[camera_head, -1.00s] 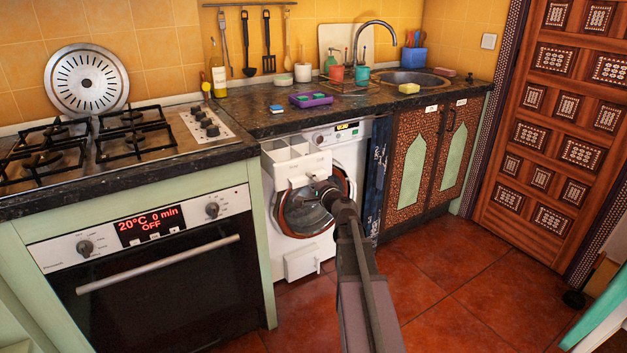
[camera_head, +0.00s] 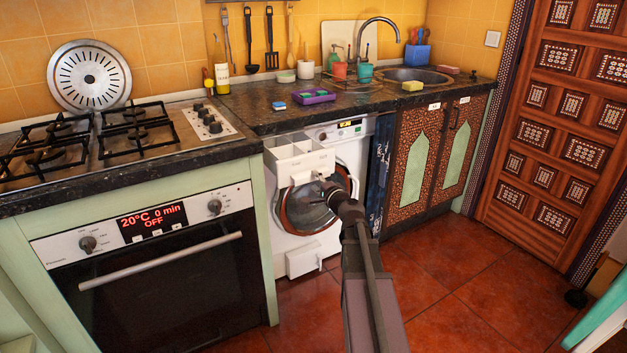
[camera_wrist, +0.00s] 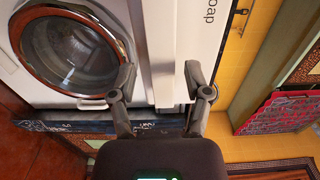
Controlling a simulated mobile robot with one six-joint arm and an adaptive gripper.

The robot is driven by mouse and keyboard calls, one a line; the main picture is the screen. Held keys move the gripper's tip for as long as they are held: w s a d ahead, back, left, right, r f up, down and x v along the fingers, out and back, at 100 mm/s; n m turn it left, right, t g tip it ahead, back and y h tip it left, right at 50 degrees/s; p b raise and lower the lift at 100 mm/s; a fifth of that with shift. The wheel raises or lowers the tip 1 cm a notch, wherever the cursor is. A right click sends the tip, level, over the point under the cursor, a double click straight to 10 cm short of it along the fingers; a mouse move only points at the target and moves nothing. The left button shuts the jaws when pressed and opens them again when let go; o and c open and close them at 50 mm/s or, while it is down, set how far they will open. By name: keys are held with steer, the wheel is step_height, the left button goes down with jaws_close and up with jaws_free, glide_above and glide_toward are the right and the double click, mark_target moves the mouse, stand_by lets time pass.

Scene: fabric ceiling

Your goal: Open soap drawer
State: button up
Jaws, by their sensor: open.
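The white soap drawer (camera_head: 300,163) stands pulled out of the upper left of the washing machine (camera_head: 345,160), with its open-topped compartments showing. My gripper (camera_head: 323,181) is at the drawer's front, by its handle. In the wrist view, my gripper (camera_wrist: 160,74) is open, with a white part of the drawer (camera_wrist: 158,50) between its spread fingers. I cannot tell whether a finger touches it. The lettering "soap" shows on the white face to the right. The round door (camera_wrist: 68,50) is shut, and my arm hides part of it in the head view.
A dark worktop (camera_head: 270,115) overhangs the machine. The oven (camera_head: 160,260) stands to the left and carved cabinet doors (camera_head: 416,160) to the right. A small white flap (camera_head: 304,261) juts out low on the machine.

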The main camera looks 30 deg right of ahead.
steer(key=s, duration=1)
steer(key=shift+d, duration=0.2)
steer(key=a+f+n+g+y, duration=0.3)
steer(key=a+f+n+g, duration=0.15)
steer(key=a, duration=0.45)
steer(key=a+f+n+g+y, duration=0.35)
steer(key=a+n, duration=0.25)
steer(key=a, duration=0.4)
steer(key=s+a+f+n+g+h, duration=0.7)
steer(key=s+a+f+g, duration=0.25)
steer(key=s+f, duration=0.2)
step_height(320, 180, up, 35)
steer(key=p, duration=3.4)
steer(key=shift+s+d, duration=0.4)
steer(key=shift+d, duration=0.05)
